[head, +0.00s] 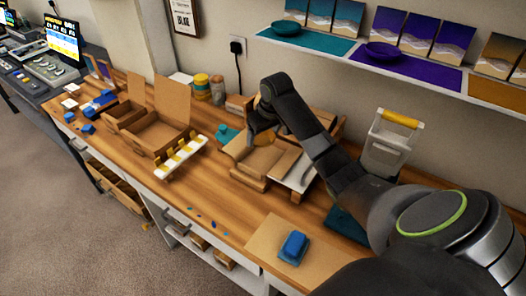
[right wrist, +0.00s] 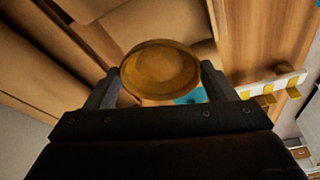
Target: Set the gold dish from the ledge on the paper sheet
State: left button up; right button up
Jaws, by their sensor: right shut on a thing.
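The gold dish (right wrist: 160,72) is round and shallow, and in the right wrist view it sits between the two fingers of my right gripper (right wrist: 158,88), which is shut on it. In the head view my right gripper (head: 262,136) is above the middle of the table, over cardboard pieces, and the dish is hard to make out there. A tan sheet (head: 262,232), which looks like paper, lies at the table's front edge, well apart from the gripper. My left gripper is not in view.
The ledge (head: 460,94) holds a teal dish (head: 285,28) and a purple dish (head: 382,50); its orange mat (head: 490,93) shows no dish. A blue block (head: 294,243) rests on the tan sheet. Open cardboard boxes (head: 158,138) and a white-yellow rack (head: 180,157) stand left of the gripper.

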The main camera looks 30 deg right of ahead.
aim_at(267, 139)
jog(key=f, duration=0.3)
jog(key=shift+s+d+f, duration=0.1)
jog(key=shift+s+f, duration=0.2)
jog(key=shift+s, duration=0.05)
jog(key=x, duration=0.3)
jog(key=shift+s+f+p, duration=0.25)
jog(key=shift+f+p, duration=0.1)
jog(key=shift+f, duration=0.25)
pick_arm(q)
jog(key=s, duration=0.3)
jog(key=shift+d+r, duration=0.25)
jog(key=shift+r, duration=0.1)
pick_arm(e)
jog(key=o, duration=1)
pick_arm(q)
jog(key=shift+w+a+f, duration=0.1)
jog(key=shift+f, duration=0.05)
pick_arm(e)
jog(key=v, duration=1.2)
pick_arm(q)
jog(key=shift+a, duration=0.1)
